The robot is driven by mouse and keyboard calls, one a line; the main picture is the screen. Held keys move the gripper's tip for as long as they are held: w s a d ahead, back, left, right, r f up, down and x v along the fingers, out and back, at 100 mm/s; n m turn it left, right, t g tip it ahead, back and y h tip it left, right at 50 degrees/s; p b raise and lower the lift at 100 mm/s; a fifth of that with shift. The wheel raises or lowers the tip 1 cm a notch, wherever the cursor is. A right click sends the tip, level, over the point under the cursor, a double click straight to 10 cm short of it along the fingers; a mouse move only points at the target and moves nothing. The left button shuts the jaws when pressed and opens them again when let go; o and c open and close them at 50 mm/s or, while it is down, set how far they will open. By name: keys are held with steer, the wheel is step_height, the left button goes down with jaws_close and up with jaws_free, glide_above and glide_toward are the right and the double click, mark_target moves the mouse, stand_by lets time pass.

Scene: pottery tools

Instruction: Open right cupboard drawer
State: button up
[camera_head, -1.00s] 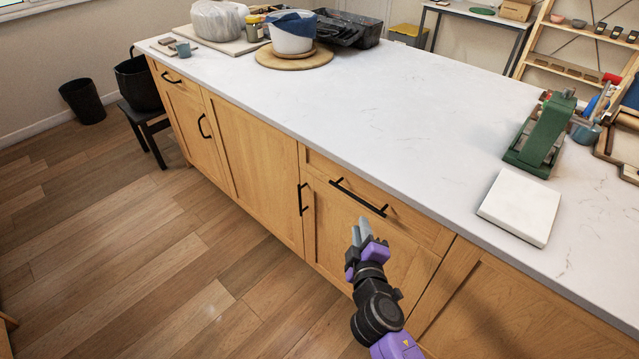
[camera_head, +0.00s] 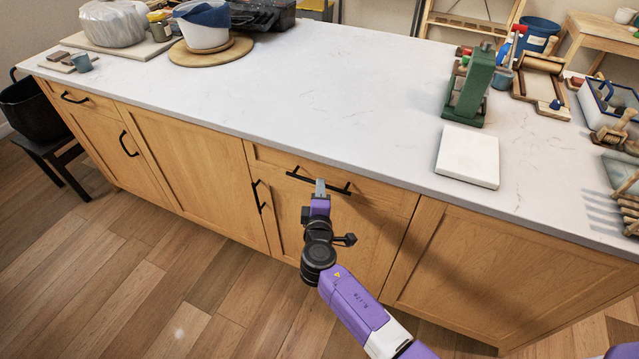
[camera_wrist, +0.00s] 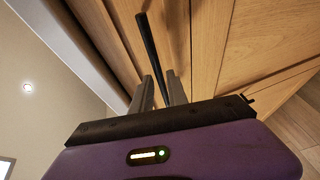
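The right cupboard drawer (camera_head: 385,198) is shut, flush with the wooden cabinet front under the white worktop. Its long black bar handle (camera_head: 300,176) runs across the drawer front. My gripper (camera_head: 320,183) is at the middle of this handle, its grey fingertips overlapping it in the head view. In the wrist view my gripper (camera_wrist: 160,80) has its two fingers apart. The black handle (camera_wrist: 150,45) runs into the gap between them, and I cannot tell whether either finger touches it. The fingers hide part of the handle in the head view.
A cupboard door with a vertical black handle (camera_head: 258,196) is just left of my gripper. A second drawer handle (camera_head: 75,98) is at the far left. The worktop edge overhangs the drawer. A white slab (camera_head: 468,156) and a green tool (camera_head: 470,88) stand on the worktop. Floor in front is clear.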

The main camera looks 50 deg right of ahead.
steer(key=shift+x, duration=1.5)
steer(key=shift+s, duration=0.1)
steer(key=shift+c, duration=0.3)
jaws_close()
